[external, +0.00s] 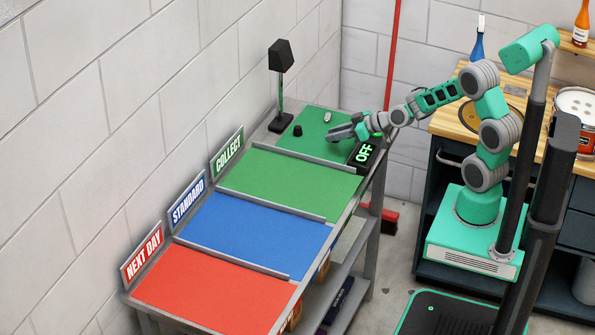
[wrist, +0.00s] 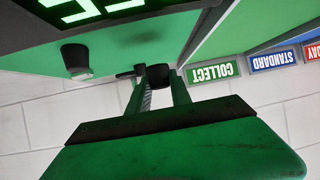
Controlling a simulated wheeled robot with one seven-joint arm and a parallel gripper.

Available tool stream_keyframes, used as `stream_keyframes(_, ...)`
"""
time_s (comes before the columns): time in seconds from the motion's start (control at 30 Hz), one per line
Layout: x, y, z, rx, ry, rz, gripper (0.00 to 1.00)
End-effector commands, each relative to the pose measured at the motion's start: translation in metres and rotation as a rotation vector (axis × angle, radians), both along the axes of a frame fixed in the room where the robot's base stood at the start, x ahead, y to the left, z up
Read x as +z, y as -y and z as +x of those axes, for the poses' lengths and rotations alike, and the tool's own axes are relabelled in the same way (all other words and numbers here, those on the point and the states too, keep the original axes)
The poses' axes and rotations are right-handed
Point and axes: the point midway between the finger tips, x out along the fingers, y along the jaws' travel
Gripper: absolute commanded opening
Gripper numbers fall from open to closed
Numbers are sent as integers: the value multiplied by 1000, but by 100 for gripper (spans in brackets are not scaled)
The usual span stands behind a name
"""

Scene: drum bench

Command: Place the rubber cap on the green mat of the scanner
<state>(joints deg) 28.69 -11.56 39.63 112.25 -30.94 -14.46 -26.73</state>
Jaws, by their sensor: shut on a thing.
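The green mat (external: 312,145) of the scanner (external: 281,57) lies at the far end of the bench. My gripper (external: 331,134) is low over its right part; in the wrist view its fingers (wrist: 160,82) are shut on a small dark piece, which I take for the rubber cap (wrist: 158,76).
A black round piece (external: 297,130) stands on the mat ahead of my gripper. A small pale-topped piece (external: 327,117) stands behind it, also in the wrist view (wrist: 75,60). The OFF display (external: 364,153) is at the mat's near right corner. Green, blue and red panels lie nearer.

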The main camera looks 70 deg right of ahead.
Motion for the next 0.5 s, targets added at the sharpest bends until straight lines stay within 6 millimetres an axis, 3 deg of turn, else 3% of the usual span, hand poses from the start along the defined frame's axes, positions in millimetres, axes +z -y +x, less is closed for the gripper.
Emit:
stream_keyframes(0.17,-22,2,14,1,-1,0,0)
stream_keyframes(0.3,-45,2,12,1,-2,0,0)
stream_keyframes(0.5,-43,2,12,0,0,-1,0)
